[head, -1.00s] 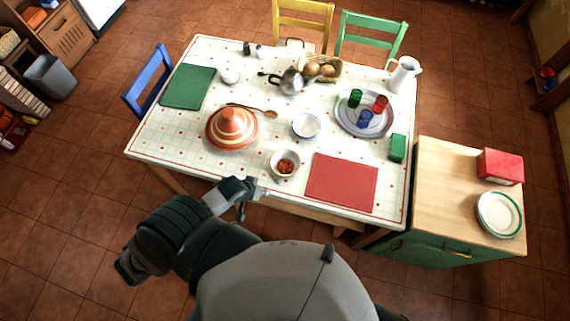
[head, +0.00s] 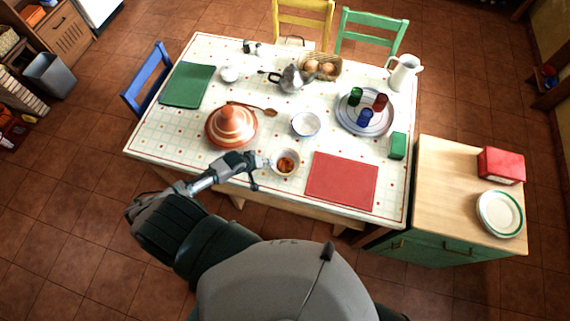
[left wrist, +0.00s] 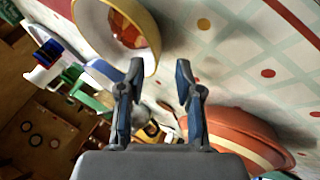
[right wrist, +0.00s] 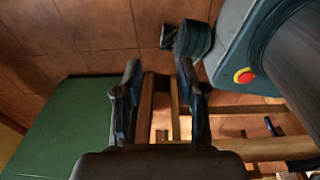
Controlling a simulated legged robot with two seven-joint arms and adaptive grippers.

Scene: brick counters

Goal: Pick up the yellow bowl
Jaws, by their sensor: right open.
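The yellow bowl (head: 285,174) stands upright at the table's near edge with reddish-orange contents. In the left wrist view the bowl (left wrist: 150,24) shows a yellow rim and sits at upper left, just past one fingertip. My left gripper (head: 259,168) is at the bowl's left side, close to its rim; I cannot tell if it touches. In the left wrist view its fingers (left wrist: 159,75) are apart with nothing between them. My right gripper (right wrist: 159,72) is open and empty, beside and below the furniture, over the floor; it is not visible in the head view.
A striped orange tagine (head: 231,127) stands left of the bowl. A white bowl (head: 305,125) is behind it and a red mat (head: 341,180) to its right. A tray (head: 346,124) with several cups lies farther back. A green cabinet (right wrist: 75,125) shows beside my right gripper.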

